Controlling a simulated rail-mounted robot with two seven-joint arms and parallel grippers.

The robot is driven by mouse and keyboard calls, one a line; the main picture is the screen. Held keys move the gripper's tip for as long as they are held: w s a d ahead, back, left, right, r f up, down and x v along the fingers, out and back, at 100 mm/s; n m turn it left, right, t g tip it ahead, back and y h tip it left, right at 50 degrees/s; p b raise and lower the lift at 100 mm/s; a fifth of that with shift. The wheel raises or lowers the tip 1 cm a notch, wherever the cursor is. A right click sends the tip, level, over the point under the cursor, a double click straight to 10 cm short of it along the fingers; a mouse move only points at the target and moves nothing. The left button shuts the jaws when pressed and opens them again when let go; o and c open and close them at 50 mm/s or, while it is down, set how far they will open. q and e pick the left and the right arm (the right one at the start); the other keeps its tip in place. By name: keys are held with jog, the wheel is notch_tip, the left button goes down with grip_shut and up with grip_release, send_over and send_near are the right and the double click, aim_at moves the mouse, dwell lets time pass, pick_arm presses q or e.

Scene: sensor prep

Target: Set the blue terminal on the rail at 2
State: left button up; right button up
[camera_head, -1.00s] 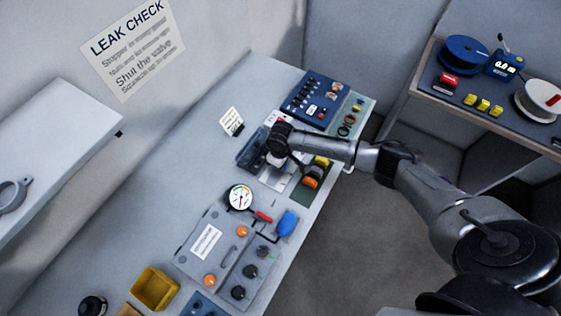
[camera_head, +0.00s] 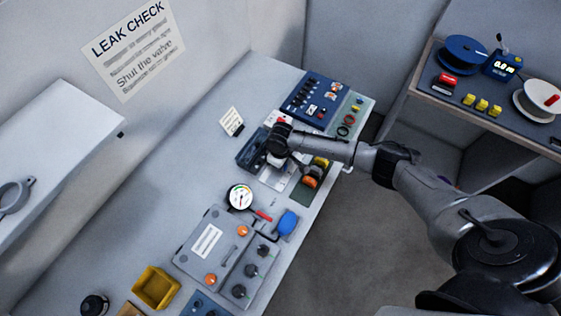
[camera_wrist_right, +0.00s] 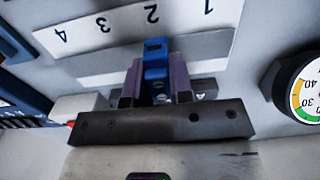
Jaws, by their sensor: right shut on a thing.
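The blue terminal (camera_wrist_right: 155,48) is upright between the purple fingers of my right gripper (camera_wrist_right: 155,80) in the right wrist view. The fingers are shut on its sides. Its top lies just below the printed 2 on the white number strip (camera_wrist_right: 105,28), which reads 1 to 4 upside down. A pale strip that looks like the rail (camera_wrist_right: 95,76) runs behind the terminal; I cannot tell whether they touch. In the head view my right gripper (camera_head: 278,158) is over the far part of the bench and hides the terminal. My left gripper is not in view.
A pressure gauge (camera_head: 240,197) stands close by; its dial (camera_wrist_right: 309,88) shows at the right of the wrist view. A blue panel (camera_head: 315,99) lies beyond the gripper. A grey valve box (camera_head: 207,241) and yellow bin (camera_head: 157,287) are nearer. Bare bench is at the left.

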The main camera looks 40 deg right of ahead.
jog(key=shift+f+p, duration=0.1)
jog(key=shift+p, duration=0.25)
dwell(0.6)
jog(key=shift+f, duration=0.1)
dwell(0.7)
jog(key=o, duration=0.9)
jog(key=shift+c, duration=0.2)
